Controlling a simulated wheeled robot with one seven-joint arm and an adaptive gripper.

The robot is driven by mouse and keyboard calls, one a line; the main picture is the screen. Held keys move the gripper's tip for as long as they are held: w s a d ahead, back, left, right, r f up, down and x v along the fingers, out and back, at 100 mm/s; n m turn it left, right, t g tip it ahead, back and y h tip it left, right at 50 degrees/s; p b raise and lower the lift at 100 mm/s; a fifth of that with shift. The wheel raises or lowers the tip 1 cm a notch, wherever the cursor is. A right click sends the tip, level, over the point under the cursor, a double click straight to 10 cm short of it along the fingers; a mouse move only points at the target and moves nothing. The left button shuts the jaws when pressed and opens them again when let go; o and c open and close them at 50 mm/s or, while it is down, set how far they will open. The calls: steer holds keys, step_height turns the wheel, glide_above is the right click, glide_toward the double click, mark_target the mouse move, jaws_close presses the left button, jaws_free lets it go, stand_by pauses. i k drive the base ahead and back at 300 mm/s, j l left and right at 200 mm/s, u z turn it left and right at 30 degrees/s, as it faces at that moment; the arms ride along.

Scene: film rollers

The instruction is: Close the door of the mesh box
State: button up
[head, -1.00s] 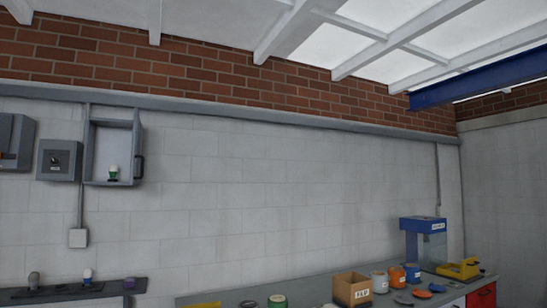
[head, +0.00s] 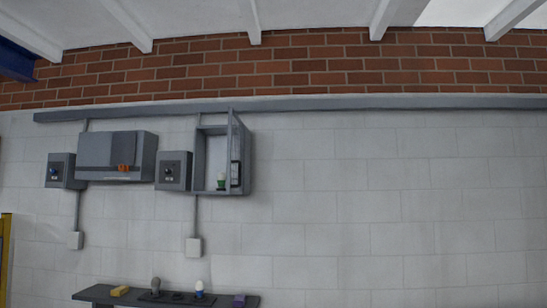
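A grey wall box (head: 199,155) is mounted on the white block wall, left of the picture's middle, and is taken here for the mesh box. Its door (head: 236,130) stands open, swung out from the right side and seen almost edge-on. A dark handle (head: 235,175) is on the door. A small green and white item (head: 221,182) stands inside at the bottom. Whether the door panel is mesh is too small to tell. My gripper is not in view.
Left of the box hang a grey control box (head: 173,171), a wider grey cabinet (head: 100,155) and another small control box (head: 62,171). Below is a dark shelf (head: 90,293) with small items. The wall to the right is bare.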

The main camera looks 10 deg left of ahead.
mark_target(231, 112)
steer(key=i+l+u, duration=0.25)
steer(key=u, duration=0.15)
steer(key=i+l+u, duration=0.65)
steer(key=l+u, duration=0.2)
